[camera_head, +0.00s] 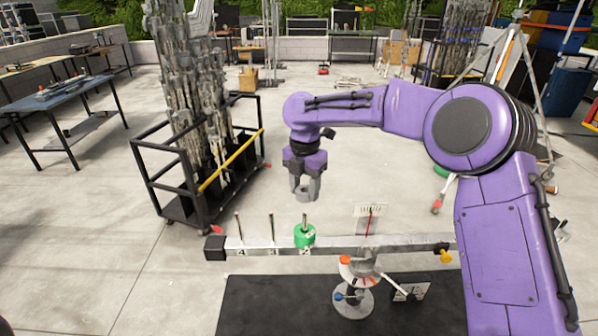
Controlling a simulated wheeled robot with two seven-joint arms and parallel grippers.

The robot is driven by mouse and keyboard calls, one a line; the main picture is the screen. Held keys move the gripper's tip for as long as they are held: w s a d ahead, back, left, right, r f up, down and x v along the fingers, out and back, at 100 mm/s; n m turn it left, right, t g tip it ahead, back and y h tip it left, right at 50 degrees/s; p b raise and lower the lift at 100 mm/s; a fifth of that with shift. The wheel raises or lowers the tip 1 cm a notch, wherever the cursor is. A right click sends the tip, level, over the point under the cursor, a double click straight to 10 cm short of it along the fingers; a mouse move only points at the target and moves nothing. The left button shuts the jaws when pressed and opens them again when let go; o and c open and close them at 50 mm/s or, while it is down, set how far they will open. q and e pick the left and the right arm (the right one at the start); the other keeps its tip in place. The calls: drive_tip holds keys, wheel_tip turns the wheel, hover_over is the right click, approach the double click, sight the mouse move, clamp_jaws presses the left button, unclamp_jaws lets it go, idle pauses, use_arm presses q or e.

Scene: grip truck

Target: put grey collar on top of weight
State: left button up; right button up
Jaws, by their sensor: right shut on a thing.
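My right gripper (306,188) points down from the purple arm and hangs in the air above the balance beam. It is shut on the grey collar (306,196), a small grey ring at the fingertips that is hard to tell apart from the grey fingers. The green weight (304,238) sits on the beam (345,244) around a thin upright peg (305,222). In the picture the collar is almost straight above this peg, with a gap between them. My left gripper is not in view.
Two bare pegs (272,229) stand on the beam left of the weight. The beam rests on a round-based stand (352,302) on a black table (270,300). A small scale card (370,212) stands behind the beam. A black cart (205,190) with metal stands is behind left.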

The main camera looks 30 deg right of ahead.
sight(305, 221)
drive_tip(key=shift+s+f, duration=0.25)
drive_tip(key=shift+s, duration=0.05)
drive_tip(key=shift+w+f, duration=0.15)
drive_tip(key=shift+f, duration=0.45)
drive_tip(key=shift+w+f, duration=0.15)
drive_tip(key=shift+f, duration=0.45)
drive_tip(key=shift+s+f, duration=0.2)
drive_tip(key=shift+f, duration=1.25)
drive_tip(key=shift+f+b, duration=1.1)
drive_tip(key=shift+f, duration=1.6)
drive_tip(key=o, duration=1.4)
drive_tip(key=shift+c, duration=0.2)
